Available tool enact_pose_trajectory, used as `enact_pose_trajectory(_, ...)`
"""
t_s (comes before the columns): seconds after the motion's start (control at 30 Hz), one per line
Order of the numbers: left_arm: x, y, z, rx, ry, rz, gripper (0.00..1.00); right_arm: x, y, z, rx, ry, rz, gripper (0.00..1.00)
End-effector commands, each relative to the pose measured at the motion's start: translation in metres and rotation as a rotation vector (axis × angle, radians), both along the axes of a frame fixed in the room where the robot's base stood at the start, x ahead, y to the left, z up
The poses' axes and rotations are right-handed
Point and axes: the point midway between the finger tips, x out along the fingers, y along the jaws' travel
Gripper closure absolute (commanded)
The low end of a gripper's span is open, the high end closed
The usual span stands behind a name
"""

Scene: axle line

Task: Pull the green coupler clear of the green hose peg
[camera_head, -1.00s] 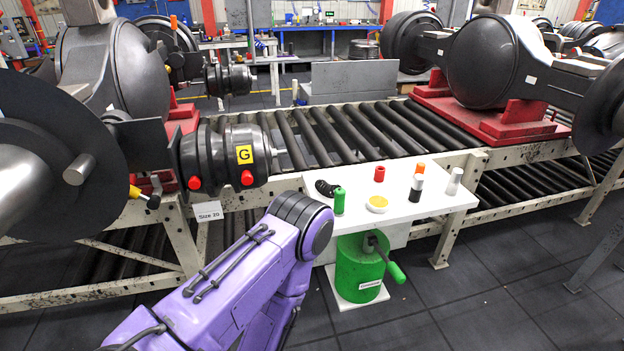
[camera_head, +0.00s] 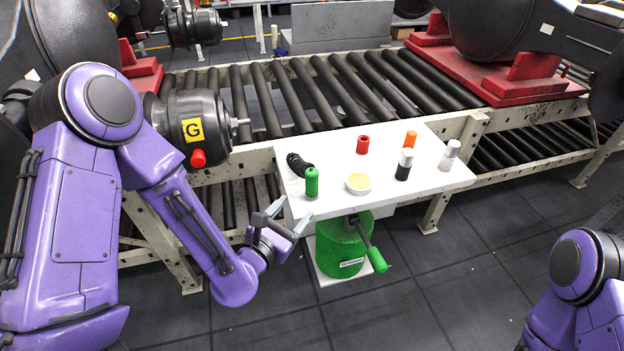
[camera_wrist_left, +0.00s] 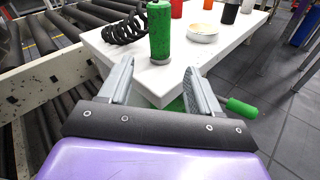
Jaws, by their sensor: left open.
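The green coupler (camera_head: 312,182) is a green cylinder standing upright near the front left edge of the small white table (camera_head: 415,184). A black coiled hose (camera_head: 298,164) lies just behind it. I cannot make out a separate green peg; the coupler's base may hide it. My left gripper (camera_head: 289,213) is open and empty at the table's front left corner, apart from the coupler. In the left wrist view the coupler (camera_wrist_left: 160,32) stands ahead, beyond and between the open fingertips (camera_wrist_left: 158,70). My right arm shows at the lower right, its gripper out of view.
A green canister (camera_head: 340,249) with a handle sits below the front edge. Rollers run behind.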

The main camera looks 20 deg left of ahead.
Motion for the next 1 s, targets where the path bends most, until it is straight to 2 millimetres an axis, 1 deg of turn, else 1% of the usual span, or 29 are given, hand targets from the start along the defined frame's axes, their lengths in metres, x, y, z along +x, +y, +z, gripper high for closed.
enact_pose_trajectory(0.03, 0.005, -0.003, 0.016, -0.102, -0.035, 0.001, 0.37, 0.000, 0.000, -0.001, 0.000, 0.000, 0.000, 0.57)
enact_pose_trajectory(0.1, 0.009, -0.006, 0.029, -0.199, -0.062, -0.005, 0.37, 0.000, 0.000, 0.000, 0.000, 0.000, 0.000, 0.57)
enact_pose_trajectory(0.17, 0.017, -0.008, 0.035, -0.236, -0.072, -0.009, 0.37, 0.000, 0.000, 0.003, 0.000, 0.000, 0.000, 0.57)
enact_pose_trajectory(0.2, 0.024, -0.009, 0.036, -0.241, -0.073, -0.010, 0.37, 0.000, 0.000, 0.006, 0.000, 0.000, 0.000, 0.57)
enact_pose_trajectory(0.33, 0.048, -0.014, 0.036, -0.239, -0.071, -0.012, 0.37, 0.000, 0.000, 0.012, 0.000, 0.000, 0.000, 0.57)
enact_pose_trajectory(0.47, 0.063, -0.017, 0.035, -0.239, -0.070, -0.010, 0.37, 0.000, 0.000, 0.016, 0.000, 0.000, 0.000, 0.57)
enact_pose_trajectory(0.63, 0.093, -0.017, 0.041, -0.236, -0.069, -0.010, 0.37, 0.000, 0.000, 0.030, 0.000, 0.000, 0.000, 0.57)
enact_pose_trajectory(0.7, 0.104, -0.019, 0.039, -0.237, -0.069, -0.011, 0.37, 0.000, 0.000, 0.031, 0.000, 0.000, 0.000, 0.57)
enact_pose_trajectory(0.8, 0.113, -0.021, 0.037, -0.238, -0.067, -0.011, 0.37, 0.000, 0.000, 0.032, 0.000, 0.000, 0.000, 0.57)
enact_pose_trajectory(1.0, 0.114, -0.021, 0.036, -0.238, -0.067, -0.010, 0.37, 0.000, 0.000, 0.031, 0.000, 0.000, 0.000, 0.57)
